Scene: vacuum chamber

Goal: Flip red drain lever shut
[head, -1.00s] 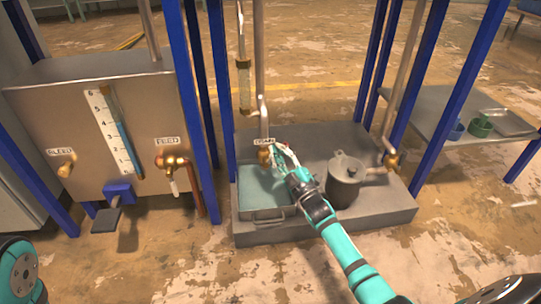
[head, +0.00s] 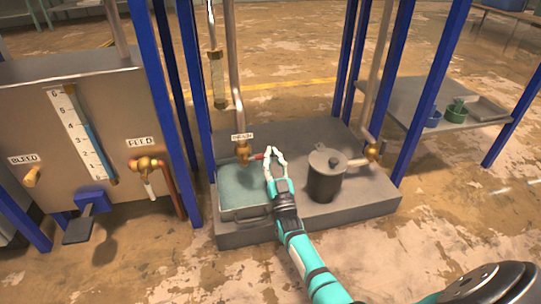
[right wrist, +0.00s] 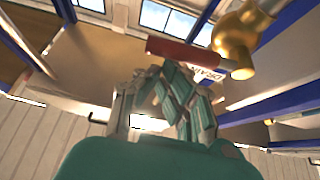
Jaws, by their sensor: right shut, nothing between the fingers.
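The red drain lever (head: 261,156) sticks out to the right, about level, from the brass drain valve (head: 242,151) under a small label (head: 242,136). My right gripper (head: 273,152) is at the lever's free end, shut with nothing in it. In the right wrist view the red lever (right wrist: 184,52) and brass valve (right wrist: 234,42) lie beyond the fingertips (right wrist: 160,72). Whether the fingers touch the lever I cannot tell. My left gripper is not in view.
A teal-filled basin (head: 236,192) sits below the valve on a grey plinth (head: 330,222). A dark lidded pot (head: 325,178) stands just right of my right gripper. Blue posts (head: 352,90) frame the plinth. A panel with a gauge (head: 80,135) stands at the left.

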